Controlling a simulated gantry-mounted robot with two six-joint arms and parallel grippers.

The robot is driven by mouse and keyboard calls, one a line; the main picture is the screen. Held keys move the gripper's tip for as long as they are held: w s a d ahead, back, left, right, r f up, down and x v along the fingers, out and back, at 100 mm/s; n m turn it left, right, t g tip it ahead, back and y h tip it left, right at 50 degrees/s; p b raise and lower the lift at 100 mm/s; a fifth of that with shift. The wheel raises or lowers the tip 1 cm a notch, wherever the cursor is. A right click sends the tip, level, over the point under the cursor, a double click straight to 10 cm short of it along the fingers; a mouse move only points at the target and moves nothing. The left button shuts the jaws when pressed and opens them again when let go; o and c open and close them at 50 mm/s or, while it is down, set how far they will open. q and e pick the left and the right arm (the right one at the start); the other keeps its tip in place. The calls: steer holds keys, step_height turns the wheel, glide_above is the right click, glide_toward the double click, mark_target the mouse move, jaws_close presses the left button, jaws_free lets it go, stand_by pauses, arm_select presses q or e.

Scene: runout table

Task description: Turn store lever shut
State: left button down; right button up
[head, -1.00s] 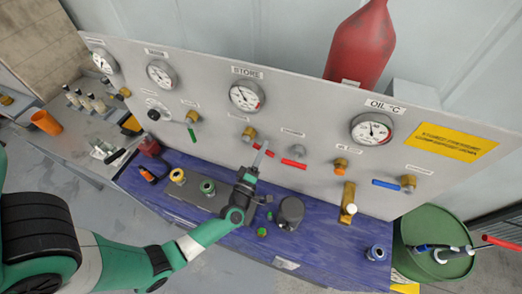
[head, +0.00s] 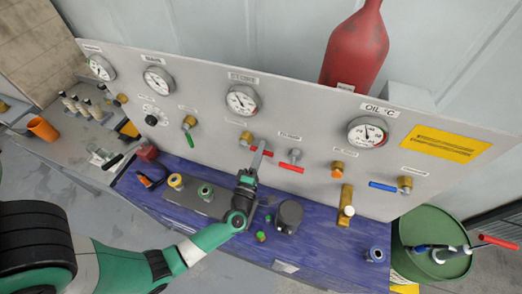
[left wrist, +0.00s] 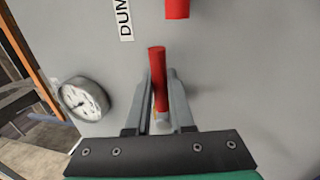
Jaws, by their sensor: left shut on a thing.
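The STORE gauge (head: 242,101) is on the grey panel, with a brass valve (head: 246,138) below it. The valve's red store lever (head: 267,152) runs to the right, partly hidden by my fingers. My left gripper (head: 259,158) reaches up to the panel and is shut on this lever. In the left wrist view the red lever (left wrist: 157,75) lies between my two grey fingers (left wrist: 160,100). My right gripper is not in view.
A second red lever (head: 291,169) on a silver valve is close to the right. A green lever (head: 190,140) and a blue lever (head: 383,186) are farther off. A dark cylinder (head: 289,214) stands on the blue table (head: 330,237) beside my gripper.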

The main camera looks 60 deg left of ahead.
arm_select(q)
steer(key=c, duration=0.8)
jaws_free()
steer(key=shift+r, duration=0.1)
steer(key=v, duration=1.1)
steer(key=shift+s+d+b, duration=0.2)
steer(key=shift+s+b, duration=0.05)
steer(key=shift+b, duration=0.15)
